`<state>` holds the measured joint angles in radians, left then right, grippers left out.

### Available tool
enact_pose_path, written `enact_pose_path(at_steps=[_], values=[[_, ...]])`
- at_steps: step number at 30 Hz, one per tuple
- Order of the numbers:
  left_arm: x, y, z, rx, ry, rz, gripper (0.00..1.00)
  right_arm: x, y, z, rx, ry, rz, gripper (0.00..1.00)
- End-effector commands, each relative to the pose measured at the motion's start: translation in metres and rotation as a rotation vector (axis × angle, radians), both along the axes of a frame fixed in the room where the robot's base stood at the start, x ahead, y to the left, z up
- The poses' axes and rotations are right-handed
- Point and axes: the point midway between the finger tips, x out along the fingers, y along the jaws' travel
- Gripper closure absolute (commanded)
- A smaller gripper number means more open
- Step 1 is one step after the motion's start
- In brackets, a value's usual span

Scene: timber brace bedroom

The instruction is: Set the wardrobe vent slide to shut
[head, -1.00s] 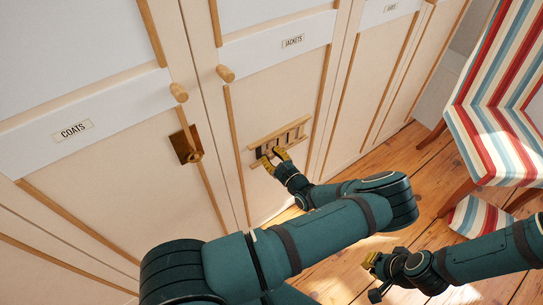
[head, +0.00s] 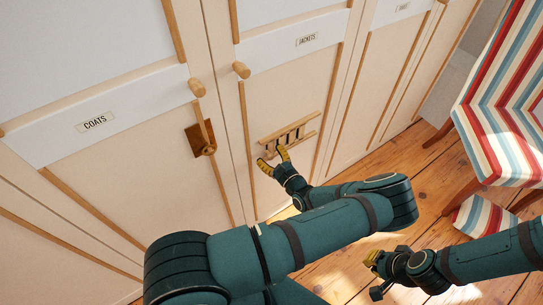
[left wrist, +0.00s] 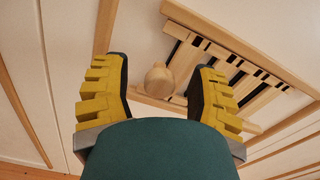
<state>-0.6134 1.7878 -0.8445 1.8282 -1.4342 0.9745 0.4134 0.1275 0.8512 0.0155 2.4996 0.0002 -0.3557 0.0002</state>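The wardrobe vent (head: 290,134) is a small wooden frame with upright slats on the jackets door. In the left wrist view the vent (left wrist: 235,60) shows narrow dark gaps between pale slats. A round wooden knob (left wrist: 158,80) stands out at its left end. My left gripper (head: 274,160) is open at the vent's lower left. In the left wrist view its yellow fingers (left wrist: 157,85) are spread, with the knob appearing between them; neither finger visibly touches it. My right gripper (head: 372,262) is low at the right, over the floor; its opening is unclear.
The jackets door has a wooden peg handle (head: 241,70). The coats door beside it has another peg (head: 197,88) and a brass latch (head: 201,139). A striped chair (head: 500,110) stands at the right. Wooden floor (head: 420,195) lies between the wardrobe and the chair.

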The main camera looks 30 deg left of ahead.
Motion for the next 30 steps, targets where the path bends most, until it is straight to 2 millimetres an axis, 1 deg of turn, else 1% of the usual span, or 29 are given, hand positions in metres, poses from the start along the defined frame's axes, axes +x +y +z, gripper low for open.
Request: enact_pose_path(at_steps=[8,11,14,16,24,27,30], values=[[0.000,-0.001,0.000,-0.002,0.001,-0.001,0.42,0.000,0.000,0.000,0.000,0.000,0.000,1.00],[-0.001,-0.006,0.000,-0.002,0.000,-0.001,0.42,0.000,0.000,0.000,0.000,0.000,0.000,1.00],[-0.005,-0.017,0.000,-0.003,0.001,-0.004,0.42,0.000,0.000,0.000,0.000,0.000,0.000,1.00],[-0.010,-0.029,0.000,-0.003,0.001,-0.003,0.42,0.000,0.000,0.000,0.000,0.000,0.000,1.00],[-0.032,-0.079,0.000,-0.002,0.001,-0.003,0.42,0.000,0.000,0.000,0.000,0.000,0.000,1.00],[-0.038,-0.094,0.000,-0.003,0.000,-0.003,0.42,0.000,0.000,0.000,0.000,0.000,0.000,1.00],[-0.042,-0.104,0.000,-0.001,0.001,-0.002,0.42,0.000,0.000,0.000,0.000,0.000,0.000,1.00]])
